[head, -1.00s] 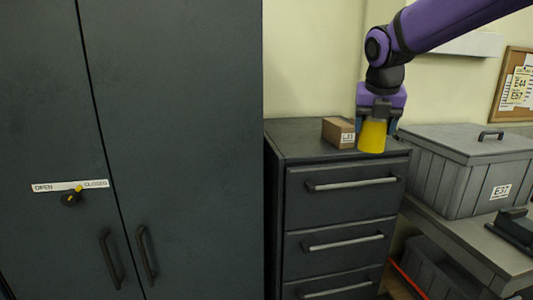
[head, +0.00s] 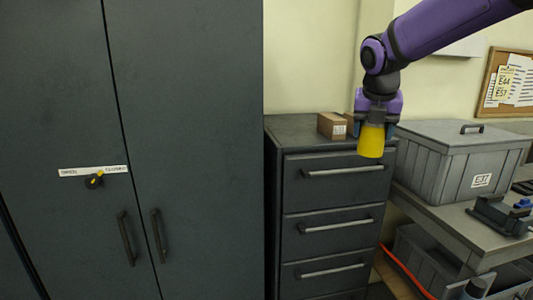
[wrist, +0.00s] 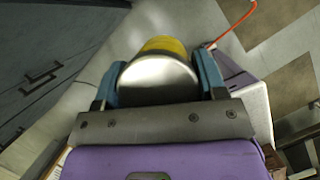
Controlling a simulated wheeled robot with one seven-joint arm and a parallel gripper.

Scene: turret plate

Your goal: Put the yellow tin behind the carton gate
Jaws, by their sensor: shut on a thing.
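The yellow tin (head: 371,141) is held upright in my gripper (head: 371,128), in front of the top of the dark drawer cabinet. In the wrist view the tin's pale round top (wrist: 158,78) sits between the blue fingers of my gripper (wrist: 160,85). A small brown carton (head: 331,125) with a white label stands on the cabinet top, left of the tin. Part of another brown carton (head: 350,122) shows beside it, mostly hidden behind my gripper. I cannot tell what lies behind the cartons.
The drawer cabinet (head: 334,197) has a bare stretch of top left of the cartons. A tall dark cupboard (head: 190,120) with a lock plate stands at left. A grey lidded crate (head: 455,165) sits on a bench at right, and a red-orange strip (head: 405,272) lies low below it.

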